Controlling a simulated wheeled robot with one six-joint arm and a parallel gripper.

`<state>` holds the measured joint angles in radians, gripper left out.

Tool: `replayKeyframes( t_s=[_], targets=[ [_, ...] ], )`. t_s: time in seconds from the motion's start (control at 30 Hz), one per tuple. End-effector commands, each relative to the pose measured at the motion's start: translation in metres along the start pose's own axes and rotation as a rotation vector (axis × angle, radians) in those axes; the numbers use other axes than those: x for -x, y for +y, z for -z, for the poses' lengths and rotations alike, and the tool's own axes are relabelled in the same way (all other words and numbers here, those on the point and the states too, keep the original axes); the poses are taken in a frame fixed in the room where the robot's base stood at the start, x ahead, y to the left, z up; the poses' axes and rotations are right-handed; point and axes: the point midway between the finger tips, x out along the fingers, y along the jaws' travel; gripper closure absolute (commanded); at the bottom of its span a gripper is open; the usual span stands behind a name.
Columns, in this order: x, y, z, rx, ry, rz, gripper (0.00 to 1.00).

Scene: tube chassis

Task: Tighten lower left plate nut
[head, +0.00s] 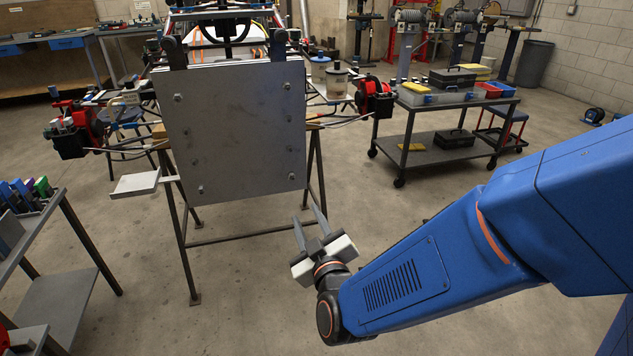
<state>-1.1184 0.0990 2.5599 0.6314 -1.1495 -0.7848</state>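A grey square plate (236,135) hangs upright on the front of the tube chassis (225,25). The lower left plate nut (200,189) shows as a small dark stud near the plate's bottom left corner. Similar nuts sit at the upper left (177,98), upper right (287,86) and lower right (292,177). How tight any nut is cannot be seen. My gripper (308,214) is below and right of the plate in the picture, fingers pointing up. Its fingers are apart, with nothing between them. It appears clear of the plate.
The chassis rests on a dark trestle stand (183,240). A small light shelf (136,184) juts out left of the plate. A cart (440,150) with boxes stands behind right, and a grey bench (60,290) stands at the left. Floor before the stand is clear.

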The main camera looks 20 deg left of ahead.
Motion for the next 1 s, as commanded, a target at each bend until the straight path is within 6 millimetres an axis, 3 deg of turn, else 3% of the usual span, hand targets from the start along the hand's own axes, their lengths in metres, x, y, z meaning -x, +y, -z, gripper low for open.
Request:
replayKeyframes(
  t_s=[0.27,1.0],
  targets=[
    [-0.010,-0.005,0.002,0.018,0.017,-0.012,0.67],
    [-0.136,-0.003,0.004,0.016,0.018,-0.011,0.67]
  ],
)
